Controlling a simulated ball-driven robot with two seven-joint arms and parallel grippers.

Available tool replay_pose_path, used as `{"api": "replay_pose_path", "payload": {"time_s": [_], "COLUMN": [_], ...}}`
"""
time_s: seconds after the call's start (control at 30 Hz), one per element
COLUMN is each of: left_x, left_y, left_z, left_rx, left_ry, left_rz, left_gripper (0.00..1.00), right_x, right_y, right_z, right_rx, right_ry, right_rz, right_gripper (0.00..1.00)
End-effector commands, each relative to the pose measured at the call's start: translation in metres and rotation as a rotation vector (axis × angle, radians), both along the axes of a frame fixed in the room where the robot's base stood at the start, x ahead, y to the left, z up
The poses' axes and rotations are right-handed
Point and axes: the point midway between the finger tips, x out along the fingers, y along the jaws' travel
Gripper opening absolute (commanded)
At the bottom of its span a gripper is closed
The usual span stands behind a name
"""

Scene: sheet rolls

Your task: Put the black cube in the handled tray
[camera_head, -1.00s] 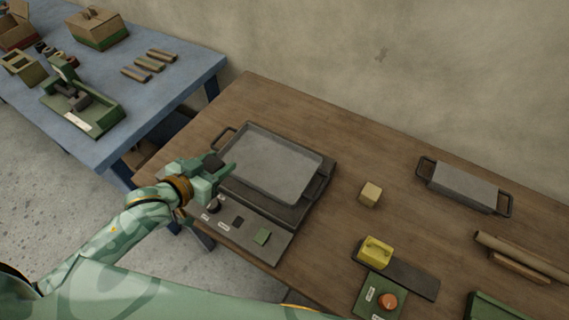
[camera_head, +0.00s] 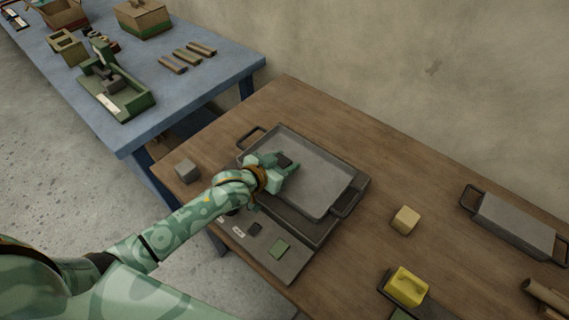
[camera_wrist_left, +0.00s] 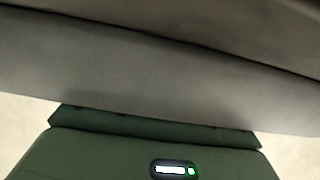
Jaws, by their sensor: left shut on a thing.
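The handled tray (camera_head: 318,183) is a shallow grey pan with dark side handles, seen in the head view on a dark base on the wooden table. My left gripper (camera_head: 284,165) is over the tray's left part, shut on the black cube (camera_head: 286,159), which shows as a small dark block at its fingertips. I cannot tell whether the cube touches the tray floor. The left wrist view is mostly filled by a blurred grey surface close up, above the green gripper body. My right gripper is not in view.
A grey cube (camera_head: 186,171) stands near the table's left corner. A pale yellow cube (camera_head: 405,220), a yellow handled block (camera_head: 406,286) and a grey handled box (camera_head: 514,226) are to the right. A control panel (camera_head: 277,256) lies before the tray. A blue table (camera_head: 185,90) is at upper left.

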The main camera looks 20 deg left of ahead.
Motion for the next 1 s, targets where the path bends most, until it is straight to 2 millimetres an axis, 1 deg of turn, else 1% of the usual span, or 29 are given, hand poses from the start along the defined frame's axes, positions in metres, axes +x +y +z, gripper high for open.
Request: {"api": "replay_pose_path", "payload": {"time_s": [0.2, 0.3, 0.33, 0.37, 0.4, 0.67, 0.73, 0.87, 1.0], "left_x": [0.000, 0.000, 0.000, 0.000, 0.000, 0.000, 0.000, -0.015, -0.044], "left_y": [0.000, 0.000, 0.000, 0.000, 0.000, 0.000, 0.000, 0.006, 0.016], "left_z": [0.001, -0.001, -0.002, -0.001, -0.001, -0.001, 0.002, 0.011, 0.025], "left_rx": [-0.001, -0.001, -0.001, -0.001, -0.001, -0.001, -0.001, -0.001, 0.000], "left_ry": [-0.003, -0.003, -0.003, -0.003, -0.003, -0.003, -0.004, -0.003, -0.003], "left_rz": [0.000, 0.000, 0.000, 0.000, 0.000, 0.000, 0.000, 0.001, 0.001], "left_gripper": [0.20, 0.20, 0.48, 0.56, 0.67, 0.67, 0.67, 0.67, 0.67], "right_x": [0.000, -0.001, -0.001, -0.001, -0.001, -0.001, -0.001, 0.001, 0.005], "right_y": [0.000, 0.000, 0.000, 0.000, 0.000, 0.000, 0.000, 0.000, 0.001], "right_z": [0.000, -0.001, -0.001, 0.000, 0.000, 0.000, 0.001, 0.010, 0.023], "right_rx": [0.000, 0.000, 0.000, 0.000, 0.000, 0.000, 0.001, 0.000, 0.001], "right_ry": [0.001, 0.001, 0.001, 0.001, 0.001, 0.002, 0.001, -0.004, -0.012], "right_rz": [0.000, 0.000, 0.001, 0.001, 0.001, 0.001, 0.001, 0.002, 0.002], "right_gripper": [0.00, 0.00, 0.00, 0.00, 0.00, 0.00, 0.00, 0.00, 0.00]}}
